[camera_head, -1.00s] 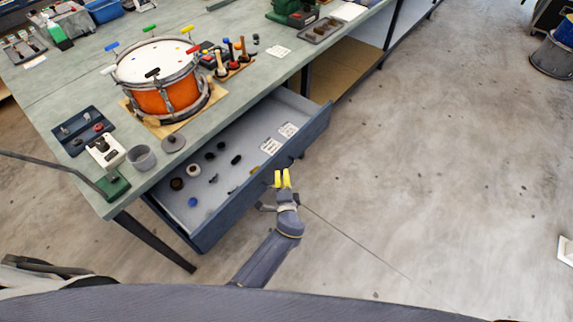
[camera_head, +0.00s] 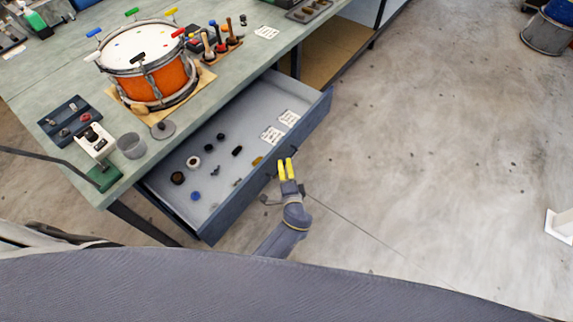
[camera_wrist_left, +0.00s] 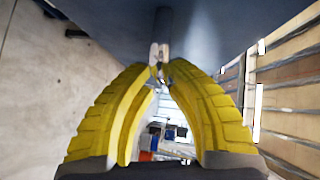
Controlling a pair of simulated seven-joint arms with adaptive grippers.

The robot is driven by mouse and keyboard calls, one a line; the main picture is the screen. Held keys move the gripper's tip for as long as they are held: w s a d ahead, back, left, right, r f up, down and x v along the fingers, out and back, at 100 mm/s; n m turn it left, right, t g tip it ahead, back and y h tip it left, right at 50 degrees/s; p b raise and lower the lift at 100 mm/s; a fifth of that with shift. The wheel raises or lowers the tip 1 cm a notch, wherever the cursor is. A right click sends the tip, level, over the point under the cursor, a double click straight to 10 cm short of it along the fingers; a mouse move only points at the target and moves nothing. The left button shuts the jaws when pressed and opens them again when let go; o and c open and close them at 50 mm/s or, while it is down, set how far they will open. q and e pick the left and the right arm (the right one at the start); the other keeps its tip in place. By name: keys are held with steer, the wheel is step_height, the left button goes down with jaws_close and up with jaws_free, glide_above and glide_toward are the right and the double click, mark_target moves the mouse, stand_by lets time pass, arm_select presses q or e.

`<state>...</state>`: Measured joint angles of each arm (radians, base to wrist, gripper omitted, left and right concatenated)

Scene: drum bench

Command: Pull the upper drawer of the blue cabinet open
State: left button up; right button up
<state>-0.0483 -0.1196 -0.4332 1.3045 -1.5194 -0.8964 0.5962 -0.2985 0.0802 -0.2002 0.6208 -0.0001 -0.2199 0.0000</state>
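The blue drawer (camera_head: 262,157) stands well out from under the green bench top, and its inside shows. Its handle (camera_wrist_left: 163,30) shows as a dark bar against the blue drawer front in the left wrist view. My left gripper (camera_head: 286,163) is at the drawer's outer face, near its middle. In the left wrist view its yellow fingers (camera_wrist_left: 160,68) come together at the handle and appear shut on it. The fingers partly hide the handle, and the cabinet body is mostly hidden beneath the bench. My right gripper is not in view.
Small round parts and white cards (camera_head: 272,136) lie in the drawer. The concrete floor (camera_head: 420,150) in front of the drawer is clear.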

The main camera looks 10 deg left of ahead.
arm_select(q)
steer(key=shift+o, duration=0.7)
steer(key=shift+w+r, duration=0.15)
steer(key=shift+d, duration=0.1)
steer(key=v, duration=0.7)
steer(key=shift+s, duration=0.3)
